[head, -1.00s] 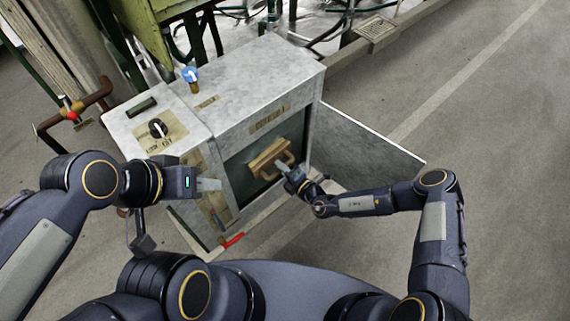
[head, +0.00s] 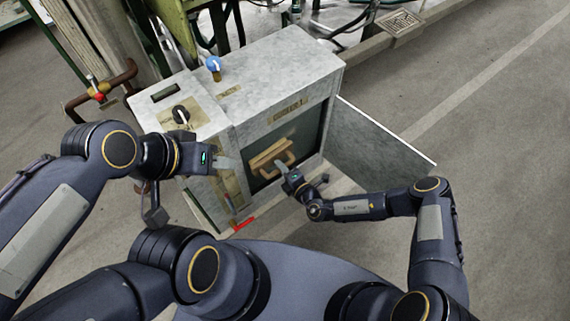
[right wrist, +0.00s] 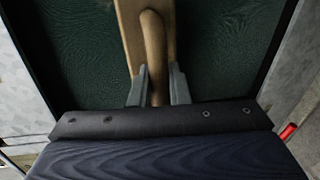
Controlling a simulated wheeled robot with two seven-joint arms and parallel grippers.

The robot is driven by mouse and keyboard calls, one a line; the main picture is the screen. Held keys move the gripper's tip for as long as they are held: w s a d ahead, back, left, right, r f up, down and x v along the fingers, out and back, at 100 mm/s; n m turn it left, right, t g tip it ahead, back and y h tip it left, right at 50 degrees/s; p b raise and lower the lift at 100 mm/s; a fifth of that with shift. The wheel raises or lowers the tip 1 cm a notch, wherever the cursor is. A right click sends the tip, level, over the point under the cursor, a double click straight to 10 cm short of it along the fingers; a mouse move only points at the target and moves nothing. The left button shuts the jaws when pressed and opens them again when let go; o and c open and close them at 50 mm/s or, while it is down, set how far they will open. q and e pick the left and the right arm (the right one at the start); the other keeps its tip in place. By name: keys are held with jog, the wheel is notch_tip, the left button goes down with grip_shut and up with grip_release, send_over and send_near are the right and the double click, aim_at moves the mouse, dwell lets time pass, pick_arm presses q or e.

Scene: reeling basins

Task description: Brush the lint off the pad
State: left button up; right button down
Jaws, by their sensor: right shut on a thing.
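A wooden brush (head: 266,157) with a loop handle is against or just in front of the dark green pad (head: 308,136) in the front of the grey cabinet. My right gripper (head: 282,167) is shut on the brush's handle. In the right wrist view, the two fingers (right wrist: 157,90) flank the handle, the brush's wooden back (right wrist: 130,25) stands behind it, and the green pad (right wrist: 225,50) shows on both sides. The bristles are hidden. I cannot make out lint. My left gripper (head: 232,164) is beside the cabinet's left front, apart from the brush; its finger gap does not show.
A red-handled item (head: 243,224) is low at the front. Pipes stand at the left; the right floor is clear.

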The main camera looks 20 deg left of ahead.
jog(key=shift+w+r+p, duration=0.1)
jog(key=shift+r+p, duration=0.9)
jog(key=shift+r, duration=0.3)
jog(key=shift+w+d+f+b, duration=0.1)
jog(key=shift+w+d+b, duration=0.45)
jog(key=shift+w+d, duration=0.6)
jog(key=shift+w+d+f+b, duration=0.1)
jog(key=shift+w+d+b, duration=0.45)
jog(key=shift+w+d, duration=0.6)
jog(key=w+d+b, duration=0.3)
jog(key=w, duration=0.2)
jog(key=shift+w+r+b, duration=0.15)
jog(key=shift+w+b, duration=0.15)
jog(key=f+p+v, duration=0.1)
jog(key=p+v, duration=0.1)
jog(key=v, duration=0.4)
jog(key=shift+s+f, duration=0.1)
jog(key=shift+f, duration=0.1)
